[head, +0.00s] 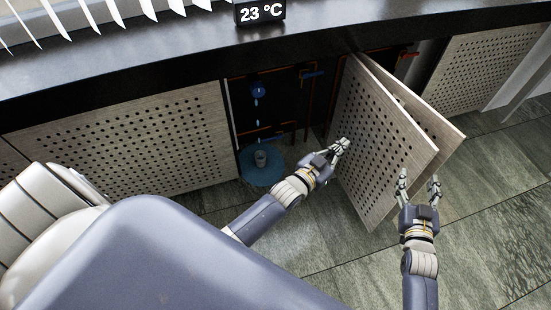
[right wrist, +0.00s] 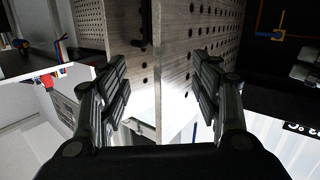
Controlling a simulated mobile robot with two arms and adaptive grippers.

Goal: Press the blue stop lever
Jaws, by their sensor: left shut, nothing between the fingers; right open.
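A blue lever (head: 312,74) sits on orange pipework inside the dark open cabinet in the head view. A small blue part (right wrist: 282,20) on an orange pipe also shows at the upper right of the right wrist view. My left gripper (head: 341,145) is shut and empty, below and right of the lever, close to the near open door (head: 385,130). My right gripper (head: 419,176) is open in front of the doors' outer edges. In the right wrist view, door edges appear between its fingers (right wrist: 163,75); contact cannot be told.
A round blue fitting (head: 258,90) drips above a blue pool (head: 262,178) holding a small grey cylinder (head: 260,157). A second door (head: 440,125) stands open behind the near one. A red handle (head: 407,55) lies beyond. The dark countertop (head: 180,65) overhangs; tiled floor (head: 490,220) is clear at right.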

